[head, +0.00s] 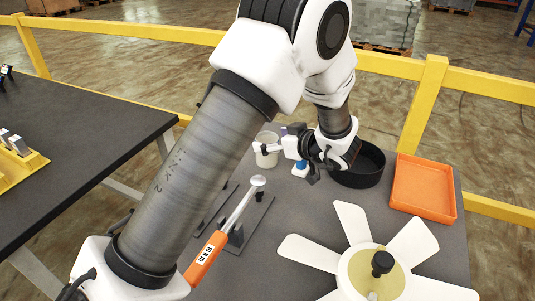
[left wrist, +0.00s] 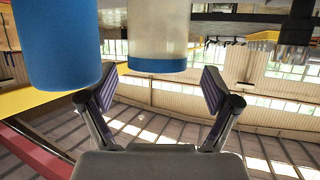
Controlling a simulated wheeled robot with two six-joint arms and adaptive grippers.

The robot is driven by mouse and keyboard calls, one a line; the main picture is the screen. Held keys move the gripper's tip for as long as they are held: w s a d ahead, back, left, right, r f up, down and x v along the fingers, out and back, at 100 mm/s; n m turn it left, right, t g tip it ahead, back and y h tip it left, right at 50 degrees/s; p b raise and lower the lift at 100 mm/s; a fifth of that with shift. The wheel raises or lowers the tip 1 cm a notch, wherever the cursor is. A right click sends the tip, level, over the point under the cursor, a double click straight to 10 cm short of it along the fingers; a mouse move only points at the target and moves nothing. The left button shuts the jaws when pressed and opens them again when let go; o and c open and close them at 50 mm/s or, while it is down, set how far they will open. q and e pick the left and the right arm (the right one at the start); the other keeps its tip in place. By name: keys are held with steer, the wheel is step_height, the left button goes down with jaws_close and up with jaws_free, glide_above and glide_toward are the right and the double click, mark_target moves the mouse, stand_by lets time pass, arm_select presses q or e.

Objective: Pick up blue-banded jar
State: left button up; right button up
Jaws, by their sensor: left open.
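In the left wrist view, which looks upside down, a pale translucent jar with a blue band (left wrist: 157,63) is at the top, between the lines of my two fingers and beyond their tips. My left gripper (left wrist: 158,90) is open, with nothing between its purple pads. A plain blue cylinder (left wrist: 55,45) is close beside the left finger. In the head view my left gripper is over the table's far side, partly hidden by its own wrist. A small blue and white object (head: 300,168) shows below it; I cannot tell whether it is the jar. My right gripper is not in view.
A cream container (head: 267,158) stands just left of the gripper. A black round pan (head: 372,170) and an orange tray (head: 424,188) are to the right. A white-bladed fan (head: 376,270) and an orange-handled tool (head: 207,257) lie nearer. A yellow rail (head: 424,100) runs behind.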

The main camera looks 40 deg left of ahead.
arm_select(q)
steer(key=x, duration=0.3)
steer(key=shift+w+f, duration=0.1)
steer(key=shift+w, duration=0.15)
steer(key=shift+s+d, duration=0.1)
steer(key=shift+c, duration=1)
steer(key=c, duration=1.1)
steer(key=shift+o, duration=0.2)
